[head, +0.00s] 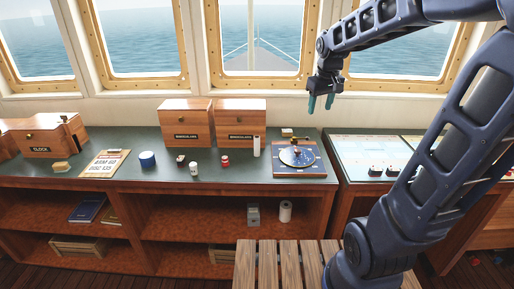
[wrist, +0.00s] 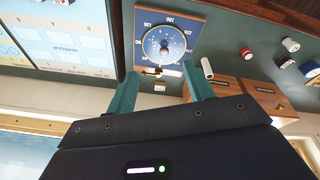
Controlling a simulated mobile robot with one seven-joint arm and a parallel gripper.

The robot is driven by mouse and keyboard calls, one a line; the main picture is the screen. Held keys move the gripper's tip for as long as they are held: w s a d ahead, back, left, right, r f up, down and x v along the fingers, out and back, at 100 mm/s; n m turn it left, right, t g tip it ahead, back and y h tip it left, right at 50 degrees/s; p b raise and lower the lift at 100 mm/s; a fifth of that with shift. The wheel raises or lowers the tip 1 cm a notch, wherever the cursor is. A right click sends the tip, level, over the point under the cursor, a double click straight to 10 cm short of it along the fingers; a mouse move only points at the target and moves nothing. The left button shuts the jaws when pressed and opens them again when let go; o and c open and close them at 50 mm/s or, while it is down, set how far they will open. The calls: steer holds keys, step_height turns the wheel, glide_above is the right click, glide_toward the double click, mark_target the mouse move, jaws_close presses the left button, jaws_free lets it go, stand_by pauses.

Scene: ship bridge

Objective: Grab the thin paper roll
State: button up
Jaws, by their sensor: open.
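A thin white paper roll (head: 256,146) stands upright on the dark green counter, in front of a wooden box and left of the round dial instrument. It also shows in the wrist view (wrist: 207,68), just right of my right-hand finger. My gripper (head: 320,104) is open and empty, raised above the counter near the window, up and to the right of the roll. In the wrist view my gripper's two green fingers (wrist: 160,72) are spread apart, with the dial beyond them. A thicker white roll (head: 285,212) stands on the shelf below.
The dial instrument (head: 299,157) lies right of the thin roll. Two wooden boxes (head: 240,122) stand behind it. A red-and-white small item (head: 225,161), a white bottle (head: 194,168) and a blue round item (head: 147,159) are to the left. A slatted wooden surface (head: 290,262) is in front.

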steer(key=w+a+f+n+g, duration=0.1)
steer(key=w+a+f+n, duration=0.15)
steer(key=w+a, duration=0.3)
steer(key=w+a+f+n, duration=0.1)
steer(key=w+a+f, duration=0.2)
steer(key=w+a, duration=0.25)
steer(key=n+g, duration=0.2)
steer(key=n, duration=0.1)
glide_above(257, 137)
step_height(257, 137, down, 10)
steer(key=shift+f, duration=5.45)
steer(key=c, duration=1.1)
steer(key=shift+r, duration=0.1)
